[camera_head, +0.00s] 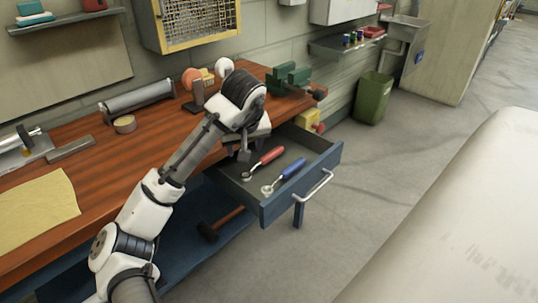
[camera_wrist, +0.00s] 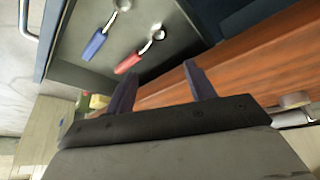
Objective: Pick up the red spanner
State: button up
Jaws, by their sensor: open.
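The red spanner (camera_head: 264,162) lies in the open drawer, with a red handle and a metal head. It also shows in the wrist view (camera_wrist: 128,63), near the drawer side by the bench. A blue-handled spanner (camera_head: 285,175) lies beside it and shows in the wrist view (camera_wrist: 95,46). My gripper (camera_head: 244,156) is above the bench-side edge of the drawer, left of the red spanner. In the wrist view its two fingers (camera_wrist: 160,85) are apart with nothing between them. The fingers point toward the bench edge and drawer, and the red spanner is beyond the left finger.
The blue drawer (camera_head: 301,185) is pulled out from the wooden workbench (camera_head: 87,157). A green vise (camera_head: 290,78) stands on the bench near its far end. A hammer (camera_head: 222,224) lies on the shelf below. A green bin (camera_head: 373,98) stands on the floor beyond.

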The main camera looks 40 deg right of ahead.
jog(key=b, duration=0.2)
send_near(246, 177)
jog(key=shift+w+a+y, duration=0.1)
jog(key=shift+w+y, duration=0.1)
jog(key=shift+y, duration=0.2)
jog(key=shift+d+p+x, duration=0.2)
jog(key=shift+p+x, duration=0.15)
jog(key=shift+x, duration=1.2)
jog(key=shift+d+p+x, duration=0.2)
jog(key=shift+p+x, duration=0.1)
jog(key=shift+x, duration=1.25)
jog(key=shift+s, duration=0.15)
jog(key=c, duration=1.1)
jog(key=shift+c, duration=0.2)
